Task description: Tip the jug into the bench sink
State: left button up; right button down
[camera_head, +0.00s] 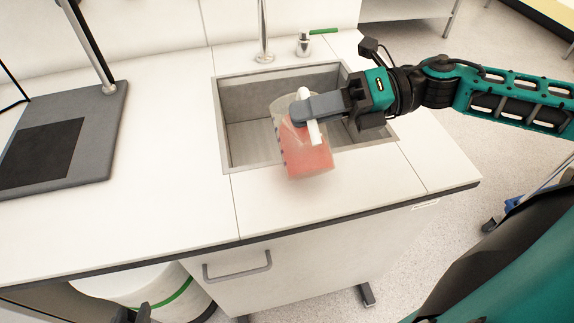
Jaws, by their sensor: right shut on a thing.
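The jug (306,160) is clear with red-pink liquid in its lower part and a white handle (308,125). It is held up in the air and looks somewhat tilted, its mouth toward the back. In the picture it overlaps the front rim of the bench sink (250,95); its exact height is hard to tell. No stream of liquid shows. My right gripper (300,112) is shut on the jug at its handle, the arm coming in from the right. A small dark part of my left gripper (133,313) shows at the bottom edge; its jaws are mostly cut off.
A tap (264,35) stands behind the sink, with a green-levered fitting (306,42) beside it. A grey stand (60,140) with a dark pad and upright post is at the left. A white bin (150,283) is below the bench. The bench between stand and sink is clear.

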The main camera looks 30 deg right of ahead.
jog(key=shift+w+d+m+b, duration=0.1)
jog(key=shift+w+m+b, duration=0.4)
jog(key=shift+b, duration=0.75)
jog(key=shift+w+g+b, duration=0.15)
jog(key=shift+g+b, duration=0.15)
jog(key=shift+b, duration=0.25)
jog(key=shift+w+d+m+b, duration=0.15)
jog(key=shift+m+b, duration=0.15)
jog(key=shift+b, duration=0.2)
